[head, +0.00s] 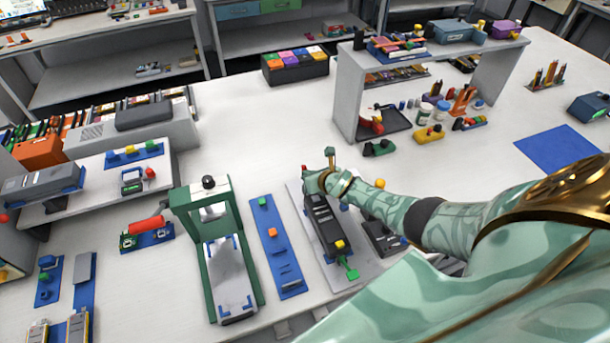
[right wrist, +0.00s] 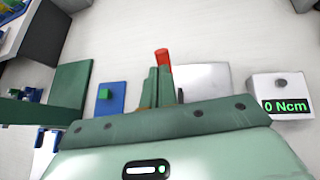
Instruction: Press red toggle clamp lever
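A small red lever tip (head: 306,168) shows beside my right gripper (head: 319,181) in the head view, at the far end of a black fixture (head: 322,222) on a grey plate. In the right wrist view the red lever (right wrist: 161,56) stands just beyond the tips of the right gripper's fingers (right wrist: 158,78). The fingers are close together and look shut. I cannot tell whether they touch the lever, and the hand hides the rest of the clamp. My left gripper is not in view.
A blue strip (head: 283,262) and a green press frame (head: 180,200) stand left of the fixture. A dark device (head: 383,238) is at its right, by my right arm. A raised shelf (head: 347,95) stands behind. A display box (right wrist: 282,95) reads 0 Ncm.

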